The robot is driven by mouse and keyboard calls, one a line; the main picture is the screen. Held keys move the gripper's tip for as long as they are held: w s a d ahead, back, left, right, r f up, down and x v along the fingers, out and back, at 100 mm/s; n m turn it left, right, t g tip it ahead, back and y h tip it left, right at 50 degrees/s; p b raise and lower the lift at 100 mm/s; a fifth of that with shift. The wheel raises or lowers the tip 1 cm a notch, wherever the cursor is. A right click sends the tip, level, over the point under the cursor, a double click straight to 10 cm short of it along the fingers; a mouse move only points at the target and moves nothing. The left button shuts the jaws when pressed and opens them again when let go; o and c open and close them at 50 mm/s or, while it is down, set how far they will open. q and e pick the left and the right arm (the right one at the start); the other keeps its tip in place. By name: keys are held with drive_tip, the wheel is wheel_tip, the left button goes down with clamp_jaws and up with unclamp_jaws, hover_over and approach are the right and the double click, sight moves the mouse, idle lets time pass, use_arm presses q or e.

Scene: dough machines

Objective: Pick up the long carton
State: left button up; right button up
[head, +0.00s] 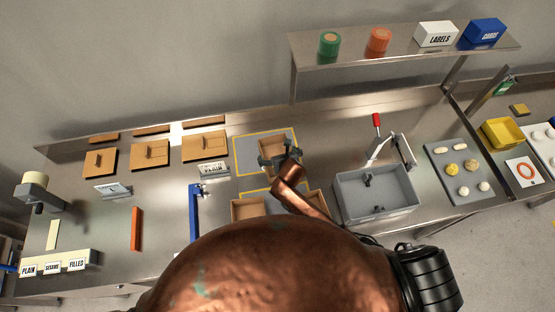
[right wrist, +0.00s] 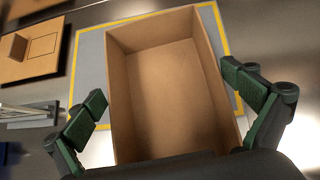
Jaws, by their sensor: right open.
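An open-topped brown carton (head: 268,145), longer than wide, stands on a grey mat with a yellow border at the back middle of the table. In the right wrist view the carton (right wrist: 165,90) is empty, and its floor and inner walls show. My right gripper (head: 279,160) is over the near part of this carton. Its two green-padded fingers (right wrist: 168,108) are spread wide, one on each side of the carton, with nothing gripped. I cannot tell whether the fingers touch the walls. My left gripper is not in view.
Two more brown cartons (head: 249,209) (head: 316,201) stand nearer, partly hidden by my body. A grey bin (head: 345,207) and a red-handled device (head: 376,120) are to the right. Brown boards (head: 205,146) and a small sign (head: 212,169) are to the left.

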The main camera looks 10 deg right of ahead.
sight(274, 150)
drive_tip(key=shift+w+f, duration=0.3)
drive_tip(key=shift+f, duration=0.1)
drive_tip(key=x, duration=0.4)
drive_tip(key=shift+w+f, duration=0.15)
drive_tip(key=shift+f, duration=0.2)
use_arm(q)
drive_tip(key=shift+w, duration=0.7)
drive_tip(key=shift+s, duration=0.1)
use_arm(e)
drive_tip(key=shift+c, duration=0.7)
drive_tip(key=c, duration=0.8)
